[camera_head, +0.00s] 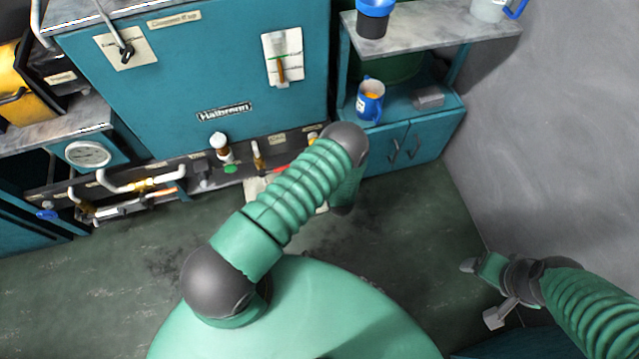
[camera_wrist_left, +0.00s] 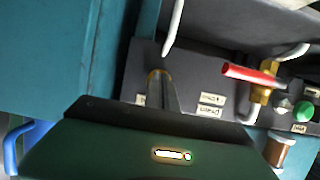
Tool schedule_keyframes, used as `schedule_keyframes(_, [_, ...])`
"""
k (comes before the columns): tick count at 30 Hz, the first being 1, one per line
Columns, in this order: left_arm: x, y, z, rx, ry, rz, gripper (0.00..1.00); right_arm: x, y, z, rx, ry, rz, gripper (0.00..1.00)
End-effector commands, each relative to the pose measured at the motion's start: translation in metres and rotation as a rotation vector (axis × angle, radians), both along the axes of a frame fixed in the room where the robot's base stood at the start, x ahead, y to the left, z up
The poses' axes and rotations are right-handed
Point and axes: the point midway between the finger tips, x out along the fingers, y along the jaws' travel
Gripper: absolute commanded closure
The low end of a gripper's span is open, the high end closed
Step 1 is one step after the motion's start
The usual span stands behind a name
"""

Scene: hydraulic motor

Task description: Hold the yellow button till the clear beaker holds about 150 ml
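My right gripper (camera_head: 480,292) is open and empty, low at the right, far from the machine.
The panel has a red lever (camera_wrist_left: 252,74), a green button (camera_wrist_left: 303,112) and brass pipe fittings. A blue-black cup (camera_head: 373,18) is on the upper shelf. Floor at the right is clear.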

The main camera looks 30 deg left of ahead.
Motion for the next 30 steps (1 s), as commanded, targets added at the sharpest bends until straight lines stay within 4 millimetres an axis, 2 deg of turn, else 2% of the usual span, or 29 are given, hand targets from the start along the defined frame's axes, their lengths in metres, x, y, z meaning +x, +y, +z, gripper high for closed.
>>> schedule_keyframes(8, [-0.001, -0.002, 0.001, 0.001, -0.002, -0.001, 1.0, 0.0, 0.0, 0.002, 0.0, 0.0, 0.0, 0.23])
schedule_keyframes(21, [-0.037, -0.044, 0.001, 0.0, 0.0, 0.0, 1.0, 0.0, 0.0, 0.017, 0.0, 0.0, 0.0, 0.23])
schedule_keyframes(30, [-0.039, -0.046, 0.0, 0.0, 0.0, 0.0, 1.0, 0.0, 0.0, 0.016, 0.0, 0.0, 0.0, 0.23])
